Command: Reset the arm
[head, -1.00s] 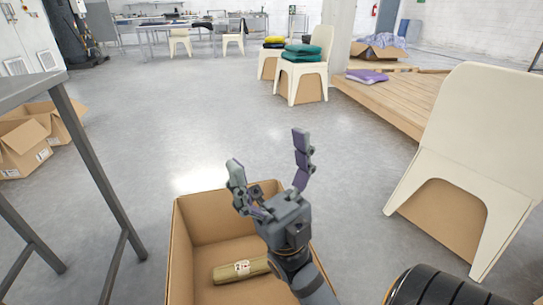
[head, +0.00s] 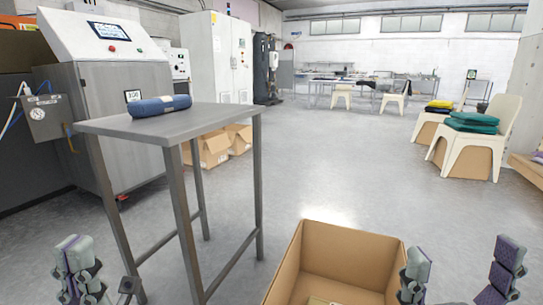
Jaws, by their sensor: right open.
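My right gripper (head: 460,270) is at the bottom right in the head view. Its two fingers stand apart with nothing between them, beside and partly over the right edge of an open cardboard box (head: 345,250). My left gripper (head: 100,275) is at the bottom left, near the legs of a grey metal table. Only part of it shows, so its opening is unclear. No object shows in it. A small part of a tan package (head: 322,301) shows inside the box at the bottom edge.
A folded blue cloth (head: 160,105) lies on the grey metal table (head: 205,119). A large washer-like machine (head: 115,120) stands behind it. Cardboard boxes (head: 213,148) sit behind the table. Chairs (head: 470,152) with folded cloths stand at right. The middle floor is clear.

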